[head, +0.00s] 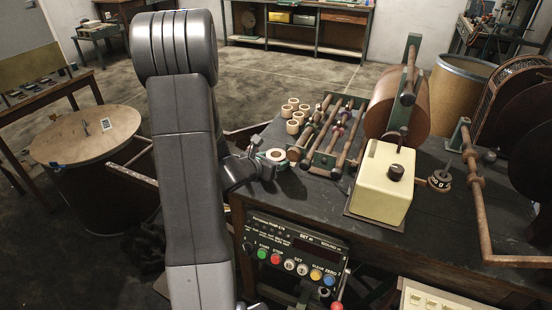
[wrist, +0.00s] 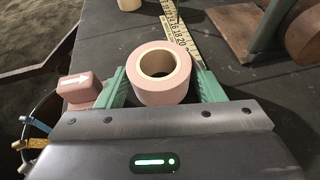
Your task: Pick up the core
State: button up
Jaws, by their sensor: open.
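The core (wrist: 162,93), a pinkish ring with a cream inner tube and an open hole, lies flat on the dark bench top in the wrist view. My gripper (wrist: 160,76) is open, with one green finger on the left of the core and one on the right. The fingers reach along its near sides; I cannot tell whether they touch it. In the head view the core (head: 275,153) shows at the bench's left edge, just beyond my gripper (head: 268,162).
A pink block with a white arrow (wrist: 80,88) sits beside the left finger. A ruler strip (wrist: 181,32) lies behind the core. Several cream rolls (head: 293,127) and a spindle rack (head: 325,158) stand farther back. A cream box (head: 380,185) stands to the right.

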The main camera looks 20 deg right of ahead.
jog(key=shift+c, duration=0.2)
jog(key=c, duration=0.8)
jog(key=shift+r, duration=0.1)
